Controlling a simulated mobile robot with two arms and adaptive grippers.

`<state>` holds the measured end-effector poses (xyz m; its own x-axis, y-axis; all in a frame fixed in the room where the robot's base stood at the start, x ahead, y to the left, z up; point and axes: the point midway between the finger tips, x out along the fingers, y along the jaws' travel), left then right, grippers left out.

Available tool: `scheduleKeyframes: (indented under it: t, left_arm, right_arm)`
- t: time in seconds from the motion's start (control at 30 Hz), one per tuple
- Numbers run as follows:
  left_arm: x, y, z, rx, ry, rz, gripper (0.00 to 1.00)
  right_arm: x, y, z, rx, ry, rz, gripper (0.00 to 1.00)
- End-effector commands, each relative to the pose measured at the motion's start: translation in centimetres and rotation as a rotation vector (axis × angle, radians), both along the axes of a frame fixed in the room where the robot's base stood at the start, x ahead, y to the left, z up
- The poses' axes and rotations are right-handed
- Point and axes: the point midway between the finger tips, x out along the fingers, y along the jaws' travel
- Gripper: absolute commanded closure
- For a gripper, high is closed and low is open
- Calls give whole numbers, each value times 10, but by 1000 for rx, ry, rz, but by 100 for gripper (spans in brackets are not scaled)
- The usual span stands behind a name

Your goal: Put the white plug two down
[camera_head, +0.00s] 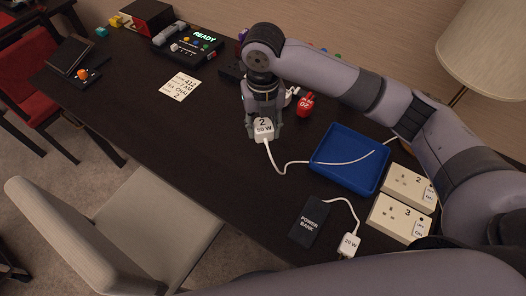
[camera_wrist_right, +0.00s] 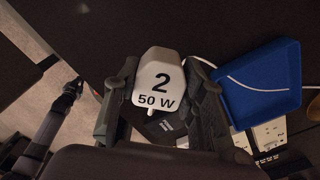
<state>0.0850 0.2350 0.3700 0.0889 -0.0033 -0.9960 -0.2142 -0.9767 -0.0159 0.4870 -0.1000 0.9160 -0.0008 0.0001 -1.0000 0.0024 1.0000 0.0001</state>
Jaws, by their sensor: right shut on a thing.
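The white plug two (camera_head: 264,129), marked "2" and "50 W", is between the fingers of my right gripper (camera_head: 264,122). In the right wrist view the plug (camera_wrist_right: 160,88) sits between the two dark fingers (camera_wrist_right: 164,108), which are shut on it. Its label faces up in the head view. A white cable runs from it to the blue tray. I cannot tell whether its underside touches the dark table (camera_head: 200,140). My left gripper is not in view.
The blue tray (camera_head: 327,170) lies right of the plug. Two socket blocks (camera_head: 391,176) (camera_head: 382,215) stand further right. A power bank (camera_head: 310,226), a 20 W plug (camera_head: 348,246) and a red item (camera_head: 305,106) are nearby.

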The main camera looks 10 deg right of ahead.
Motion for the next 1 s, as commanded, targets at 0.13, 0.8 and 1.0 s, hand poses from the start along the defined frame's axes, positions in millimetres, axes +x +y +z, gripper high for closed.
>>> scheduleKeyframes:
  t: [0.13, 0.8, 1.0]
  left_arm:
    - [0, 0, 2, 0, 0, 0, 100]
    - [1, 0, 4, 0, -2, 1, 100]
    - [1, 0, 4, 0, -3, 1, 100]
  right_arm:
    - [-1, 0, -40, 0, 4, -2, 100]
    - [0, 0, -116, 0, -1, 0, 100]
    - [0, 0, -116, 0, -2, 0, 100]
